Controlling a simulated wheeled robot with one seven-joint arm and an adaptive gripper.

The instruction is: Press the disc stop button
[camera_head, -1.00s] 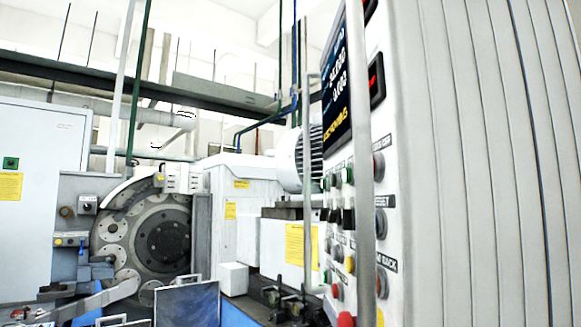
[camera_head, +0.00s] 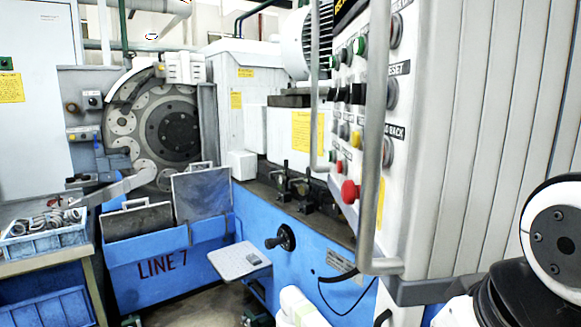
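The control panel (camera_head: 352,110) stands at the right and is seen at a steep angle. It carries green, black, yellow and red buttons in rows. A large red mushroom button (camera_head: 349,191) sticks out near its lower edge, and a smaller red button (camera_head: 340,167) sits above it. I cannot read which one is the disc stop button. Links of my arm show at the lower right, apart from the panel. My gripper is not in view.
A grey handle bar (camera_head: 376,150) runs in front of the panel's buttons. The grinder's round disc (camera_head: 172,130) is at the left back. A blue machine base (camera_head: 160,265), a handwheel (camera_head: 281,238) and a blue crate of rings (camera_head: 45,240) stand lower down.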

